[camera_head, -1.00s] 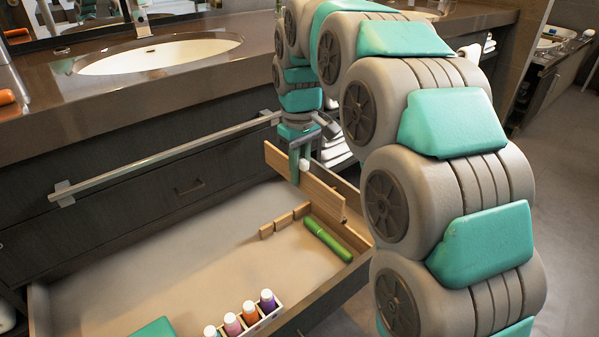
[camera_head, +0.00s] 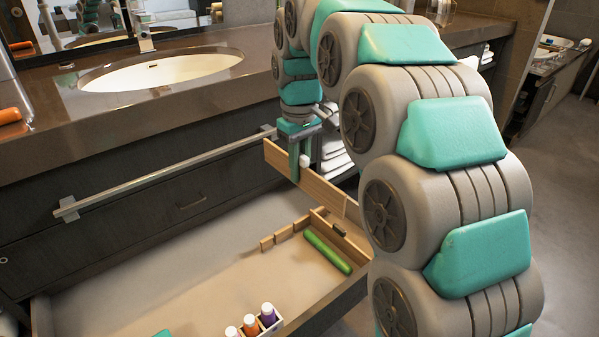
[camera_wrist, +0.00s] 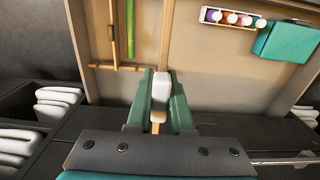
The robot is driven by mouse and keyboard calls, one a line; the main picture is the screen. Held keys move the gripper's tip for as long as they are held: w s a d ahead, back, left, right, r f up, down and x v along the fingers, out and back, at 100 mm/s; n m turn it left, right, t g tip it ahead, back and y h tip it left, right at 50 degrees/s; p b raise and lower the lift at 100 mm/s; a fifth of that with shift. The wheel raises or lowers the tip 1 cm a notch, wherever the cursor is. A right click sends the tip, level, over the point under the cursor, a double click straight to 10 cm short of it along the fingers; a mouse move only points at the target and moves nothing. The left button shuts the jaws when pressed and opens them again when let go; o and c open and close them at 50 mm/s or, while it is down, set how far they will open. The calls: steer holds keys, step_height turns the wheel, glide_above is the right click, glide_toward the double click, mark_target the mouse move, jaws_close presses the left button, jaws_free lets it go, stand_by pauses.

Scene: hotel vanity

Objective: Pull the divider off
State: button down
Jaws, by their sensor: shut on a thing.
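The divider (camera_head: 322,192) is a long, thin wooden board, standing on edge above the right part of the open drawer (camera_head: 250,292). My gripper (camera_head: 294,168) is shut on the divider near its far end, at the drawer's back right. In the wrist view, my gripper (camera_wrist: 158,105) has its green fingers on either side of the board, and the divider (camera_wrist: 166,38) runs away from them as a narrow strip. A small white piece (camera_wrist: 160,86) shows between the fingers. My arm hides the divider's near end in the head view, so I cannot tell whether that end touches the drawer.
A green stick (camera_head: 327,252) and short wooden pieces (camera_head: 284,233) lie in the drawer. A small rack of colored bottles (camera_head: 268,316) stands near its front. A metal rail (camera_head: 165,157) and the counter (camera_head: 215,95) are behind. Folded white towels (camera_head: 334,152) are beside my gripper.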

steer(key=shift+r+p, duration=0.6)
steer(key=shift+r, duration=2.55)
